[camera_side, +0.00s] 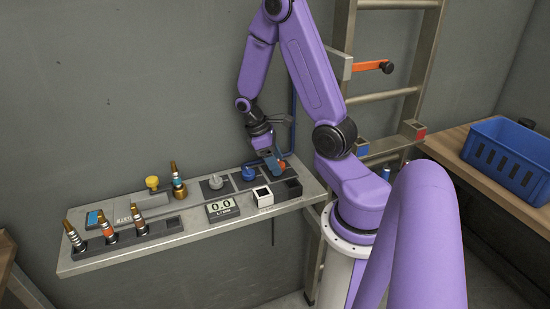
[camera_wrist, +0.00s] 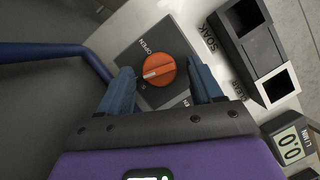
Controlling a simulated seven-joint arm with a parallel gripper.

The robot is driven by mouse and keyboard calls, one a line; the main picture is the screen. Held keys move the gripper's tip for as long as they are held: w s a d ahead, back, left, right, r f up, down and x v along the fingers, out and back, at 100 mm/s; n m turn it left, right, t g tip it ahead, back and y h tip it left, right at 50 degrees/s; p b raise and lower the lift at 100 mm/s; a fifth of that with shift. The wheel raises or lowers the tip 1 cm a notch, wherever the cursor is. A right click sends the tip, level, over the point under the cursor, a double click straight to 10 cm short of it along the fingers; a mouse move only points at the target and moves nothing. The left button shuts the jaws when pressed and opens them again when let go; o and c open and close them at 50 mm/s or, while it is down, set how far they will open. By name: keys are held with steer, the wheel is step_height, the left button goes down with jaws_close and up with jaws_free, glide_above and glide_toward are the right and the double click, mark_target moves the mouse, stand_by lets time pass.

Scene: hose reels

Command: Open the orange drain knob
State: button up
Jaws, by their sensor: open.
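The orange drain knob (camera_wrist: 160,70) sits on a dark square plate (camera_wrist: 132,58) in the wrist view. A short white mark on the knob points left and slightly down in that picture. The word OPEN is printed on the plate, up and left of the knob. Another label at the plate's lower right is partly hidden by a finger. My gripper (camera_wrist: 161,74) is open, with one blue finger on each side of the knob; I cannot tell whether they touch it. In the side view the knob (camera_side: 282,167) shows partly behind my gripper (camera_side: 272,162).
A blue knob (camera_side: 248,174) and a grey knob (camera_side: 215,182) stand left of it on the shelf (camera_side: 190,240). A blue pipe (camera_wrist: 45,50) runs close by.

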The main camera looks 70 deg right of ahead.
steer(key=shift+w+a+r, duration=0.1)
steer(key=shift+w+r, duration=0.15)
steer(key=shift+r, duration=0.25)
step_height(320, 180, up, 9)
steer(key=shift+w, duration=0.3)
steer(key=shift+a+f, duration=0.1)
steer(key=w+a+r+n+t+h, duration=0.1)
steer(key=w+a+r+n+h, duration=0.1)
steer(key=w+a+r+n, duration=0.3)
steer(key=shift+m+y, duration=0.3)
steer(key=x, duration=0.5)
steer(key=s+x, duration=0.1)
steer(key=x, duration=1)
steer(key=shift+s+d, duration=0.25)
steer(key=shift+d, duration=0.25)
steer(key=c, duration=1.1)
